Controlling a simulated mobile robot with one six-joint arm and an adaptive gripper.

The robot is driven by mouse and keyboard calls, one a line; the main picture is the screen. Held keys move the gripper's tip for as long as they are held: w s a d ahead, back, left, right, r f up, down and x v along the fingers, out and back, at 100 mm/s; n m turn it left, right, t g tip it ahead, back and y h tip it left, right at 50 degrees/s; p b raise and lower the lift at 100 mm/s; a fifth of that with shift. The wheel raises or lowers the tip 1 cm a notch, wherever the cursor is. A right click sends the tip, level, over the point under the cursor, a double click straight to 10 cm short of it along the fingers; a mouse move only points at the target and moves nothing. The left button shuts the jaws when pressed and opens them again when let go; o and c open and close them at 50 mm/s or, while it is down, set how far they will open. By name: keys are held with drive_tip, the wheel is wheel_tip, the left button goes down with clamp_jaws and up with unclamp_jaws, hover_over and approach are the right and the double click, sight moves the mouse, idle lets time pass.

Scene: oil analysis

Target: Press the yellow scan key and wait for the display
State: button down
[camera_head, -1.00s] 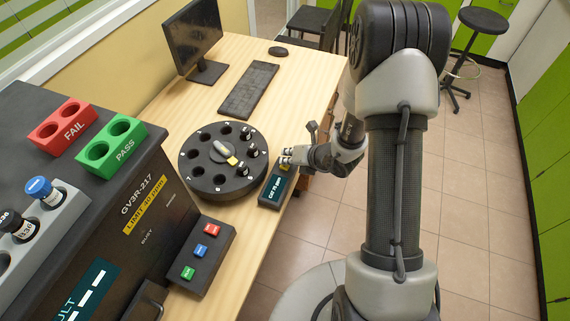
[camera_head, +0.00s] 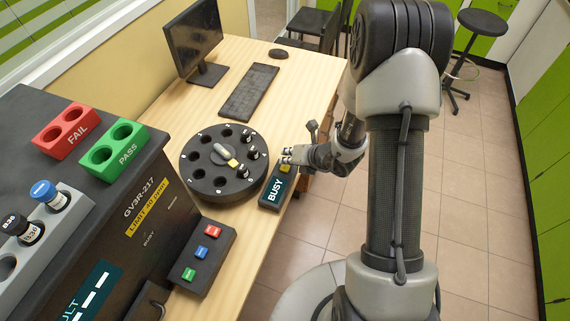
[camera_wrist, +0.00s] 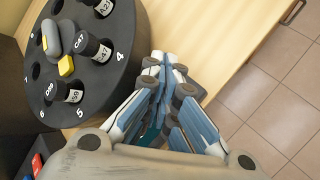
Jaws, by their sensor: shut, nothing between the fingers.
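The small dark scanner unit (camera_head: 268,203) stands at the table's right edge. Its display (camera_head: 278,186) reads "BUSY". The yellow scan key (camera_head: 286,169) shows at its far end, just below my gripper (camera_head: 284,155) in the head view. My gripper is shut and empty, with its fingertips at or just above the key; contact cannot be told. In the wrist view, the shut fingers (camera_wrist: 165,67) hide the key, and only a bit of the teal display (camera_wrist: 151,136) shows between them.
A round black carousel (camera_head: 200,178) with numbered holes and several vials stands left of the scanner. The analyser (camera_head: 165,205) with red, blue and green buttons is at the near left. A keyboard (camera_head: 249,90) and a monitor (camera_head: 192,40) stand farther back.

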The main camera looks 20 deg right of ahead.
drive_tip(key=shift+r, duration=0.1)
drive_tip(key=shift+r+p, duration=1.9)
drive_tip(key=shift+r, duration=0.6)
drive_tip(key=s+a+r+n+g+y, duration=0.1)
drive_tip(key=s+a+r+n+y, duration=0.1)
drive_tip(key=a+r+n, duration=0.5)
drive_tip(key=s+a+r+n+y, duration=0.1)
drive_tip(key=s+a+r+n, duration=0.1)
drive_tip(key=r+n, duration=0.45)
drive_tip(key=s+a+r+n+g, duration=0.3)
drive_tip(key=s+a+r+n, duration=0.1)
drive_tip(key=s+r+n, duration=0.55)
drive_tip(key=s+d+r+n+h, duration=0.2)
drive_tip(key=s+d+n+h, duration=0.1)
drive_tip(key=s+d+n, duration=0.3)
drive_tip(key=s+d+r+n+h, duration=0.2)
drive_tip(key=s+d+n+h, duration=0.2)
drive_tip(key=s+d+n, duration=0.2)
drive_tip(key=s+n, duration=0.2)
drive_tip(key=n, duration=0.2)
drive_tip(key=shift+s+r+t+h, duration=0.25)
drive_tip(key=shift+r+t+h, duration=0.05)
drive_tip(key=shift+r, duration=0.05)
